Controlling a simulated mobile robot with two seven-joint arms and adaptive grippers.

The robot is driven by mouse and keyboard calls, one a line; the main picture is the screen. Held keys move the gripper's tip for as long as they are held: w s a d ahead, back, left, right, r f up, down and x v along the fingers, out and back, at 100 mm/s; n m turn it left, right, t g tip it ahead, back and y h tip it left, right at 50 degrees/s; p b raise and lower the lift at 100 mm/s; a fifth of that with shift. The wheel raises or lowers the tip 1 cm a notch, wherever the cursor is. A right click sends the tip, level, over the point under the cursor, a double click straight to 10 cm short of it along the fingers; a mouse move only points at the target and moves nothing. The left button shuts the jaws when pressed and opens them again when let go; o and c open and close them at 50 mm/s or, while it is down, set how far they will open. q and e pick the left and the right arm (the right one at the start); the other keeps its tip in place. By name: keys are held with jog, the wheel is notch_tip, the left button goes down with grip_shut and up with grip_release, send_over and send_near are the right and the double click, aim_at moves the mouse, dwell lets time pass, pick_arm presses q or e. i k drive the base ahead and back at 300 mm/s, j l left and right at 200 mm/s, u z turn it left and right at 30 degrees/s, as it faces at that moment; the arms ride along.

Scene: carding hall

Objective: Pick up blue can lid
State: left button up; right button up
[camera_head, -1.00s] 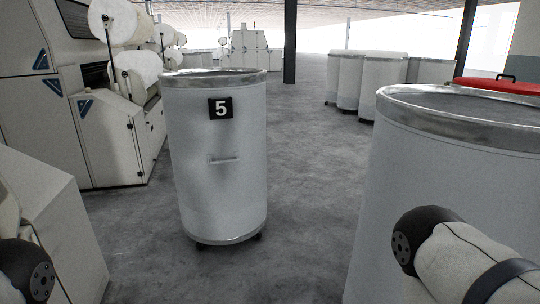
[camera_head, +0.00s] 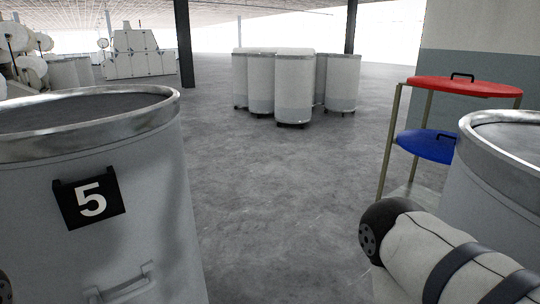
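The blue can lid (camera_head: 424,146) is a flat blue disc with a dark handle on top. It lies on the lower level of a metal-legged rack (camera_head: 391,140) at the right. Its right end is hidden behind a large can. A red lid (camera_head: 462,86) with a dark handle lies on the level above it. Part of my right arm shows at the lower right, in front of the rack, but its gripper is out of view. Only a sliver of my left arm shows at the lower left edge; its gripper is out of view.
A large can marked 5 (camera_head: 150,215) stands close at the left. Another large can (camera_head: 490,195) stands close at the right, partly in front of the rack. Open grey floor (camera_head: 270,200) lies between them. Several cans (camera_head: 294,90) stand farther back, near dark pillars (camera_head: 184,45).

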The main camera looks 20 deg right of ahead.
aim_at(436, 146)
jog(key=i+l+z, duration=0.35)
jog(key=i, duration=0.4)
jog(key=i+j+z, duration=0.1)
jog(key=i+z, duration=0.25)
jog(key=i, duration=0.4)
jog(key=i+j+z, duration=0.2)
jog(key=i+z, duration=0.15)
jog(key=i, duration=0.4)
